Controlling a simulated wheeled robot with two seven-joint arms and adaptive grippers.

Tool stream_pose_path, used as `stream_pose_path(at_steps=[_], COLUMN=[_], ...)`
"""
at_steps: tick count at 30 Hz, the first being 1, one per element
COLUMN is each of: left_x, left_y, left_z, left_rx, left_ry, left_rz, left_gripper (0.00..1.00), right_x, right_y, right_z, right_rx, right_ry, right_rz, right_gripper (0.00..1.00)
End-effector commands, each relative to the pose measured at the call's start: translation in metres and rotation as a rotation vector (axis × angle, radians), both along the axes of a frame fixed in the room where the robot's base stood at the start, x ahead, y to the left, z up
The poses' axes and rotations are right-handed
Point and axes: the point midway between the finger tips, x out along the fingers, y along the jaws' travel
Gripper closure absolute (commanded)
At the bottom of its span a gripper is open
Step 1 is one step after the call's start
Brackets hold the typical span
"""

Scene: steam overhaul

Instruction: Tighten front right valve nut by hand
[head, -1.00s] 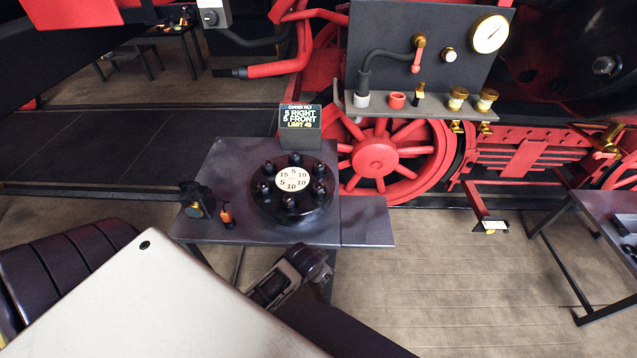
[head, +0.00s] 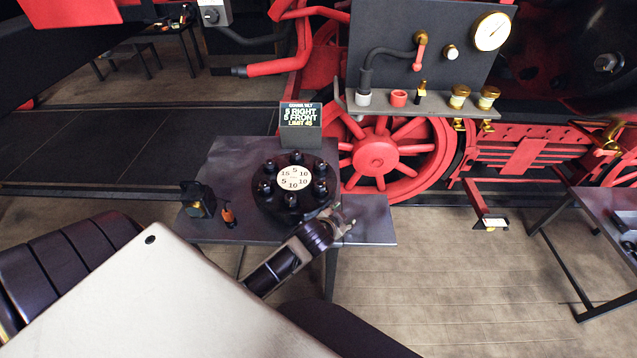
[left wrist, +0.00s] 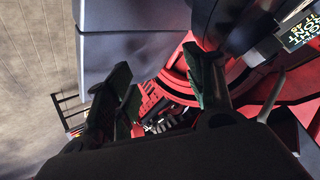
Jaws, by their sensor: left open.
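A round black valve cover (head: 262,207) sits on a grey table, with several dark nuts on studs around a white number plate (head: 294,177). The front right nut (head: 320,188) stands upright at the cover's right front. My left gripper (head: 341,218) is just right and front of the cover, apart from that nut. In the left wrist view its two fingers (left wrist: 162,92) are spread, with nothing between them. Part of the dark cover (left wrist: 235,22) shows there at the upper right. My right gripper is not in view.
A sign (head: 300,126) reading 5 right, 5 front, limit 45 stands behind the cover. A black device (head: 197,199) and an orange-handled tool (head: 228,214) are on the table's left. The table's right extension (head: 372,225) is bare. A red wheel (head: 375,157) is behind.

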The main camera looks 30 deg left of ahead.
Motion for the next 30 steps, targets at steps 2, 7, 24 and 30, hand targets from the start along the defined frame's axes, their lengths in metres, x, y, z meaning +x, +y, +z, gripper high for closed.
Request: stream_pose_path(at_steps=[2, 7, 24, 30], left_x=[0.022, 0.060, 0.112, 0.107], left_y=[-0.002, -0.011, -0.086, -0.121], left_z=[0.023, 0.072, 0.228, 0.262], left_rx=[0.041, 0.130, 0.452, 0.574], left_ry=[-0.097, -0.297, -0.900, -1.070], left_rz=[-0.037, -0.127, -0.531, -0.711], left_gripper=[0.46, 0.46, 0.46, 0.46], right_x=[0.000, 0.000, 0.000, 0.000], right_y=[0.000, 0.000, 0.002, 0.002], right_z=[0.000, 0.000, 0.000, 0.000], right_rx=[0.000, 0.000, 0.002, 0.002], right_ry=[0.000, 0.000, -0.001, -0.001], right_rz=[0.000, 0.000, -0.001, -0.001], right_gripper=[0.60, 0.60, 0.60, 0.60])
